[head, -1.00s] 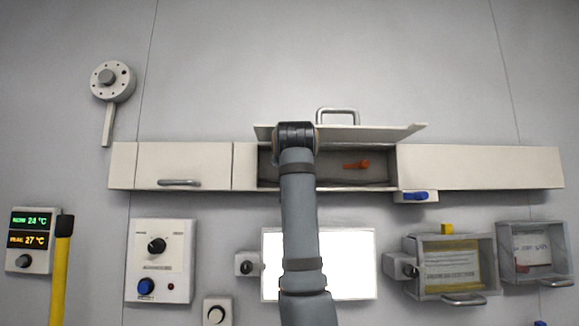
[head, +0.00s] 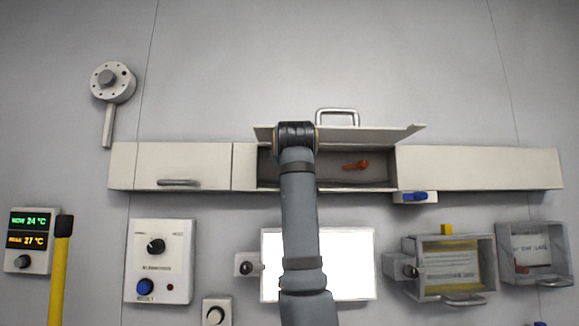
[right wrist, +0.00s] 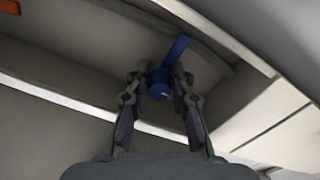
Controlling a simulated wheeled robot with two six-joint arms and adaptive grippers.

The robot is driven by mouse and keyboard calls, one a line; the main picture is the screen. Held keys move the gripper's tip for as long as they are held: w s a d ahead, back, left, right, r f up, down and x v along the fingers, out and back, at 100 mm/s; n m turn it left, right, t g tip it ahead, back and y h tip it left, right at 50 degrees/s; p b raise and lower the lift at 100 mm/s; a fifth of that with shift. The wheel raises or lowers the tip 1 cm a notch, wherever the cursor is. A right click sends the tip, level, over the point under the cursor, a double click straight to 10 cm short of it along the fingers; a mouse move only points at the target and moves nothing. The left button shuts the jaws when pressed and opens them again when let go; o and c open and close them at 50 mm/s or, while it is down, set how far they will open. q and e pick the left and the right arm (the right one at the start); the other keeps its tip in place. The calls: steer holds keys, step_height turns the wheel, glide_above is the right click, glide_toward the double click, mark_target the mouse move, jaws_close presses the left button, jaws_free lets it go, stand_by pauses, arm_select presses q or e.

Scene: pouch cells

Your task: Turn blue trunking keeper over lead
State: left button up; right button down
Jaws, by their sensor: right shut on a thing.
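The blue trunking keeper (right wrist: 160,84) shows in the right wrist view, a round hub with a flat arm (right wrist: 178,49) pointing up and right. My right gripper (right wrist: 160,88) is shut on its hub, one finger on each side. In the head view my right arm covers the gripper and this keeper. The open trunking section (head: 335,181) shows there behind my arm, with an orange keeper (head: 356,165) inside. I cannot make out a lead for certain. My left gripper is not in view.
The raised trunking lid (head: 385,132) with a handle (head: 338,115) is above the opening. A blue lever on a small white block (head: 428,197) sits below the trunking at right. Control boxes (head: 172,265) and clear-fronted boxes (head: 455,250) line the wall below.

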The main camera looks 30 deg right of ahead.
steer(key=shift+w+f, duration=0.1)
steer(key=shift+f, duration=0.05)
steer(key=c, duration=1.2)
jaws_free()
steer(key=shift+o, duration=0.2)
